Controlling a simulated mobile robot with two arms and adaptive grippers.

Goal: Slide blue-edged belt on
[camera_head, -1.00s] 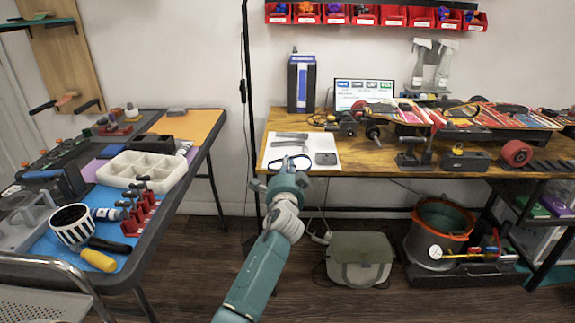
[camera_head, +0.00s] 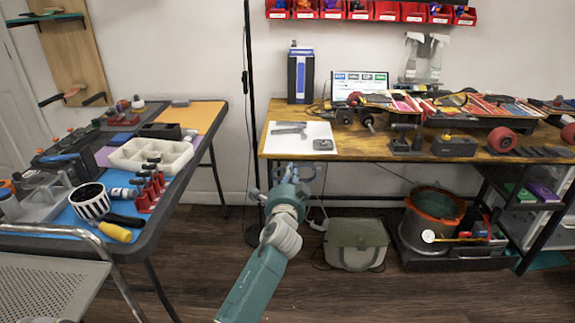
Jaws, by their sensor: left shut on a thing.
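My left gripper (camera_head: 290,176) is in front of the near edge of the wooden workbench, over the floor, and is shut. The blue-edged belt no longer shows on the white mat (camera_head: 312,134); it appears to be in my left gripper, mostly hidden by the fingers, so its exact pose cannot be told. A skateboard (camera_head: 478,107) lies upside down on the bench, with red wheels and a truck with a drive wheel (camera_head: 367,121) at its left end. My right gripper is not in view.
On the mat are a grey tool (camera_head: 289,130) and a small dark plate (camera_head: 323,145). Grey fixtures (camera_head: 454,146) and a loose red wheel (camera_head: 501,140) stand along the bench front. A side table (camera_head: 222,108) is at left; a bag (camera_head: 356,244) and bucket (camera_head: 436,216) are below.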

